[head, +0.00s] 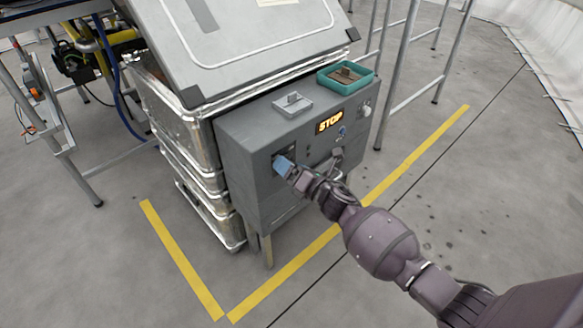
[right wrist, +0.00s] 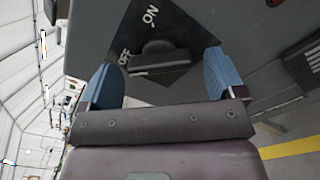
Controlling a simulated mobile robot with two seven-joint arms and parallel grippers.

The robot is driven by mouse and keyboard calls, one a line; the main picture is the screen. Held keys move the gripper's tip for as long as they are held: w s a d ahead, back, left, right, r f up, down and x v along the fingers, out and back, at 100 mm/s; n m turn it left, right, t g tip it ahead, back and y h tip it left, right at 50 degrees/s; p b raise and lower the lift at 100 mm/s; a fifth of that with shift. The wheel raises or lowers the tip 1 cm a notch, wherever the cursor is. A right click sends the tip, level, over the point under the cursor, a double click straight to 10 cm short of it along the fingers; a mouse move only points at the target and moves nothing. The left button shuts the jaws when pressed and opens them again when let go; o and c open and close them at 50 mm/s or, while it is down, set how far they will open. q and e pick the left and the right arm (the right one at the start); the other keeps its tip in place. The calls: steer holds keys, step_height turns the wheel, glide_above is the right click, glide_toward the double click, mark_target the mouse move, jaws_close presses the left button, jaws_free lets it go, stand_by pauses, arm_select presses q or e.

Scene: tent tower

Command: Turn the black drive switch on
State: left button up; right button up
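The black drive switch (right wrist: 158,62) sits on a dark square plate on the front of the grey control box (head: 245,150). The plate carries the words ON and OFF in white; in the right wrist view ON is at the top and OFF is at the left. I cannot clearly tell which word the knob points to. My right gripper (head: 284,164) is at the box front, hiding most of the switch in the head view. Its blue fingers are apart, one on each side of the knob, with gaps showing. My left gripper is out of view.
Yellow floor tape (head: 290,270) surrounds the box; open floor lies right.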

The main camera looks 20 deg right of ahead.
steer(key=c, duration=0.8)
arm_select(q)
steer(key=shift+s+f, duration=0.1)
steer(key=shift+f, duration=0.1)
arm_select(e)
steer(key=shift+c, duration=0.2)
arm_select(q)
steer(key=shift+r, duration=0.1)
arm_select(e)
steer(key=shift+m, duration=0.4)
arm_select(q)
steer(key=p, duration=0.2)
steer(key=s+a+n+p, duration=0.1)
steer(key=p, duration=0.1)
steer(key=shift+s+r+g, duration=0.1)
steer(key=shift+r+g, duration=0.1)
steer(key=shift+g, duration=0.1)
arm_select(e)
steer(key=m, duration=1.1)
steer(key=r+m, duration=0.1)
steer(key=m, duration=0.5)
steer(key=shift+f, duration=0.1)
